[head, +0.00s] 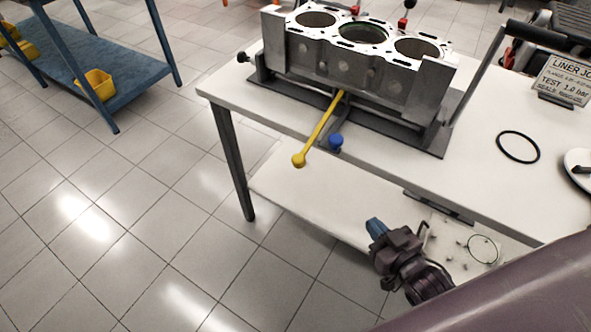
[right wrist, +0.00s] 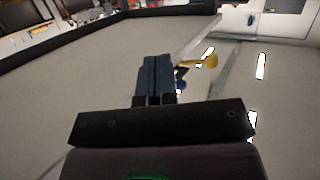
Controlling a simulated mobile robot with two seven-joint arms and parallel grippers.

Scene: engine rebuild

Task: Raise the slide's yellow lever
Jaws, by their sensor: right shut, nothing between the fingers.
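The yellow lever (head: 320,129) sticks out from under the grey engine block (head: 350,62) on the white bench. It slants down toward the front left and ends in a round yellow knob, which also shows in the right wrist view (right wrist: 207,62). A blue knob (head: 335,142) sits just right of the lever. My right gripper (head: 374,225) is shut and empty, below and to the right of the knobs, apart from both. Its blue-grey fingers show together in the right wrist view (right wrist: 154,78). My left gripper is not in view.
The white bench (head: 478,185) carries a black ring (head: 518,147) and a sign (head: 563,80) at right. A pale lower shelf (head: 310,210) lies under the bench. A blue cart (head: 110,60) with yellow bins stands at the far left. The tiled floor at left is open.

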